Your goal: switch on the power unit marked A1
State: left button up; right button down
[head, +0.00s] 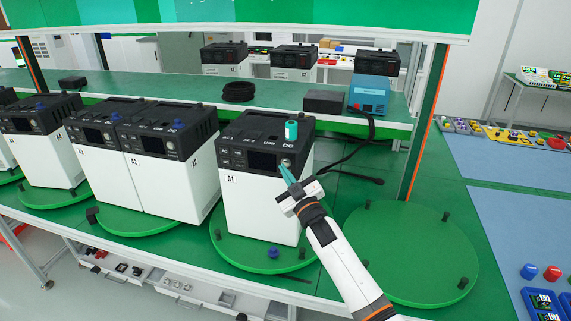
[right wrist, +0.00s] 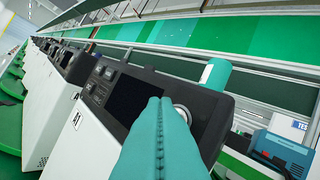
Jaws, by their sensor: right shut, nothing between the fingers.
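The power unit marked A1 (head: 262,190) is a white box with a black top and sloped control panel, standing on a round green turntable. Its label A1 shows at the left of its front. A teal cylinder (head: 291,130) stands on its top at the right. My right gripper (head: 284,170) is shut and empty, its teal fingertips at the panel's right side by the round button (head: 286,162). In the right wrist view the fingers (right wrist: 158,105) partly cover the panel and the round button (right wrist: 182,113); I cannot tell whether they touch it. My left gripper is not in view.
Other power units (head: 165,160) stand on turntables to the left. An empty green turntable (head: 410,250) lies to the right. A black cable (head: 355,150) runs behind A1 to a blue device (head: 369,95) on the back shelf.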

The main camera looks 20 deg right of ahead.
jog(key=shift+w+d, duration=0.1)
dwell(0.7)
jog(key=shift+w+d, duration=0.15)
jog(key=shift+w, duration=0.1)
jog(key=shift+w+d+b, duration=0.2)
jog(key=shift+w+b, duration=0.05)
jog(key=shift+b, duration=0.2)
dwell(0.5)
jog(key=shift+r, duration=0.1)
jog(key=shift+s+a+p, duration=0.4)
jog(key=shift+s+a, duration=0.05)
jog(key=shift+s, duration=0.2)
jog(key=s+a+p, duration=0.1)
jog(key=s, duration=0.1)
jog(key=s+a+p, duration=0.1)
jog(key=s, duration=0.1)
jog(key=shift+a, duration=0.4)
